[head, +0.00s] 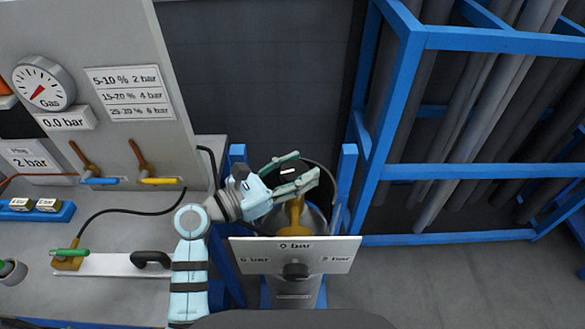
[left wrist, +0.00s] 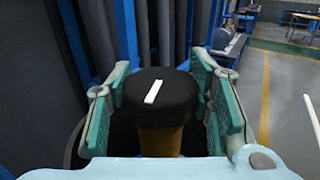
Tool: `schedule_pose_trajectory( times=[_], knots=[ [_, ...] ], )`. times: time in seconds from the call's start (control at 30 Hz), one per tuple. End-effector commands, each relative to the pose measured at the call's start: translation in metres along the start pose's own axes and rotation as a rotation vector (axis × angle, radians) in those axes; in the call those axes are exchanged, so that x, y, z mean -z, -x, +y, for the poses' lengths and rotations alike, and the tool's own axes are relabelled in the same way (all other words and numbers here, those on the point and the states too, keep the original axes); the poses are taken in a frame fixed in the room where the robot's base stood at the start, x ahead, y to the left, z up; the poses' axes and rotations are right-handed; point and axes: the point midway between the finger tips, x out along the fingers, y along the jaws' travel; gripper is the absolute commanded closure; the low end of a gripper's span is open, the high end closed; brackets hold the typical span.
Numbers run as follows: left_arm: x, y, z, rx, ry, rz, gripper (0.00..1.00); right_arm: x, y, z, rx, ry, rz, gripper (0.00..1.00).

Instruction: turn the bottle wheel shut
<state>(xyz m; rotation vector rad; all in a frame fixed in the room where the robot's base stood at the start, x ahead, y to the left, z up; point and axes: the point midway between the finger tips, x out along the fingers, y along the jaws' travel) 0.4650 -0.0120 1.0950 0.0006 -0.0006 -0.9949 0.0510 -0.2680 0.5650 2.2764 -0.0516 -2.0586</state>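The bottle wheel is a round black knob with a white bar mark, on a brass valve stem (head: 296,214). In the left wrist view the wheel (left wrist: 160,94) fills the middle, its white bar tilted slightly to the right. My left gripper (head: 304,167) reaches over the bottle from the left, and its fingers hide most of the wheel in the head view. In the left wrist view the green-padded fingers stand open on both sides of the wheel; I cannot tell whether either pad touches it. My right gripper is not in view.
A white sign (head: 294,262) marked with bar values stands in front of the bottle. A bench (head: 130,221) with a gas gauge panel (head: 88,60) is at the left. A blue rack (head: 480,170) with grey pipes is at the right. Free floor (head: 430,285) lies at the lower right.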

Motion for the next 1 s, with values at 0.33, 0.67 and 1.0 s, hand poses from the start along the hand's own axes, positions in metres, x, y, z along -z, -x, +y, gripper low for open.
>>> schedule_pose_trajectory(
  times=[0.33, 0.67, 1.0],
  knots=[
    [0.001, 0.001, 0.001, 0.019, 0.0, -0.001, 0.8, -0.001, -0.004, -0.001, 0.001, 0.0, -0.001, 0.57],
    [0.005, -0.001, 0.0, 0.177, -0.003, -0.002, 0.8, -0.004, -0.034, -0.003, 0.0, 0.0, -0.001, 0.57],
    [0.01, 0.0, -0.002, 0.484, -0.004, -0.004, 0.8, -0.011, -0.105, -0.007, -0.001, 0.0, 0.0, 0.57]
  ],
)
